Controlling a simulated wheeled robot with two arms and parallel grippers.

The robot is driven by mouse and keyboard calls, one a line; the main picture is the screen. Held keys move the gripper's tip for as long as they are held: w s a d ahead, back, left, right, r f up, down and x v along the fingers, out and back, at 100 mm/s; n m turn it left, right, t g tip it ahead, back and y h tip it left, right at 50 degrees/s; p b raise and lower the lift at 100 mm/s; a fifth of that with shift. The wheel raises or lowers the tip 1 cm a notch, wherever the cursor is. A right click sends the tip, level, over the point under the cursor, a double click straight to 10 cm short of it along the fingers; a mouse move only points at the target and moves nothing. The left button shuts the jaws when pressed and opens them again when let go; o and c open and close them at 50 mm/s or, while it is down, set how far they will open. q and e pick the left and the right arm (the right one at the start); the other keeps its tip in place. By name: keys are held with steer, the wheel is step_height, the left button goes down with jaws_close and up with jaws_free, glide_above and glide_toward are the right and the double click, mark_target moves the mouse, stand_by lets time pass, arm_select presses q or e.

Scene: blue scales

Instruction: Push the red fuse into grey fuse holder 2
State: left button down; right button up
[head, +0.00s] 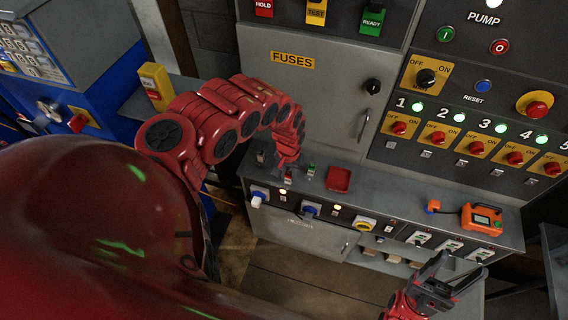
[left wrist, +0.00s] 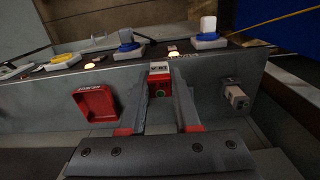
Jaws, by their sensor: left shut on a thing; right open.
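The red fuse (left wrist: 158,70), with a white label on its face, is between the fingers of my left gripper (left wrist: 158,105) in the left wrist view. In the head view this gripper (head: 287,166) is low over the grey console ledge, left of a red tray. A small green spot shows on the red between the fingers. Grey fuse holder 2 cannot be made out; the fingers hide what is under the fuse, so I cannot tell whether it is seated. My right gripper (head: 440,287) is open and empty at the lower right, in front of the console.
The red tray (head: 338,179) on the ledge looks empty; it also shows in the left wrist view (left wrist: 94,102). A small grey block (left wrist: 237,96) stands on the other side of the gripper. A green-topped piece (head: 311,169) stands close by. An orange meter (head: 481,219) lies farther right.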

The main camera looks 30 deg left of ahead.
arm_select(q)
steer(key=w+a+r+b, duration=0.2)
steer(key=w+a+b, duration=0.2)
steer(key=w, duration=0.4)
steer(key=shift+a+r+n+b, duration=0.25)
steer(key=shift+a+n+b, duration=0.05)
steer(key=shift+a, duration=0.6)
steer(key=shift+f+b, duration=1.85)
steer(key=shift+f, duration=1.05)
steer(key=shift+b, duration=0.4)
